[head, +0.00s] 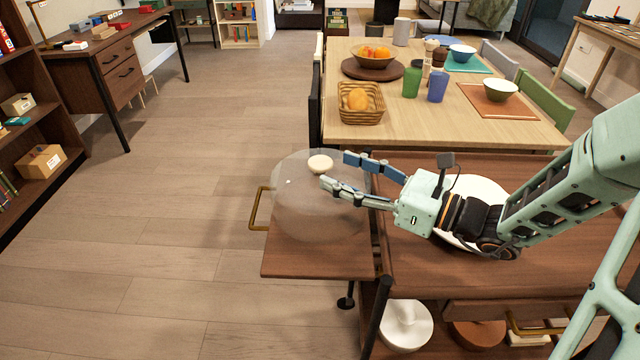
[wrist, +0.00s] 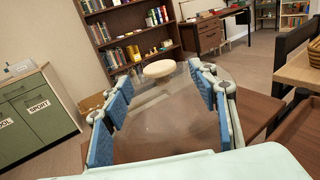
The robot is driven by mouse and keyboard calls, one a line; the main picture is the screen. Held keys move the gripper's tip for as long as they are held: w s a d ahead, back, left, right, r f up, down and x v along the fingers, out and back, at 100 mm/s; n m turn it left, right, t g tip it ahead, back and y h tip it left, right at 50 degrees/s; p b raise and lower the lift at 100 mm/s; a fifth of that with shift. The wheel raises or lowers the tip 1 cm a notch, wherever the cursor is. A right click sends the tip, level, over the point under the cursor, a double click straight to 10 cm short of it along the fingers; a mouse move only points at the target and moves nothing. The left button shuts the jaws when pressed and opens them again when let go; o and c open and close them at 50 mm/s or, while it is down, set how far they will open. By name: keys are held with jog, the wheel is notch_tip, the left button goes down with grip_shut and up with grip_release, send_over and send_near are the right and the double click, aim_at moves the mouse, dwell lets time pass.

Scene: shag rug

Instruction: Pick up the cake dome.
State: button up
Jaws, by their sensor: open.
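The cake dome (head: 300,215) is a clear, see-through cover with a pale round knob (head: 321,164) on top. It stands on the brown side leaf (head: 310,262) of a wooden cart. My gripper (head: 334,168) is open, with blue-padded fingers, and reaches in from the right at about knob height. In the wrist view, the knob (wrist: 158,69) shows between and just beyond the fingertips (wrist: 155,76), and the clear dome (wrist: 165,115) fills the space between the fingers. I cannot tell whether a finger touches it. Nothing is held.
A white plate (head: 478,192) lies on the cart top, partly behind my arm. A brass handle (head: 258,208) sticks out at the leaf's left. The dining table (head: 440,130) behind carries a fruit basket (head: 360,118), cups and bowls. Open floor (head: 170,230) lies to the left.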

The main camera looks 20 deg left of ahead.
aim_at(320, 161)
jog(key=b+x, duration=0.1)
jog(key=x, duration=0.3)
jog(key=shift+a+f, duration=0.2)
jog(key=shift+w+a+r+b, duration=0.15)
jog(key=shift+a+b, duration=0.15)
jog(key=shift+a, duration=0.25)
grip_shut()
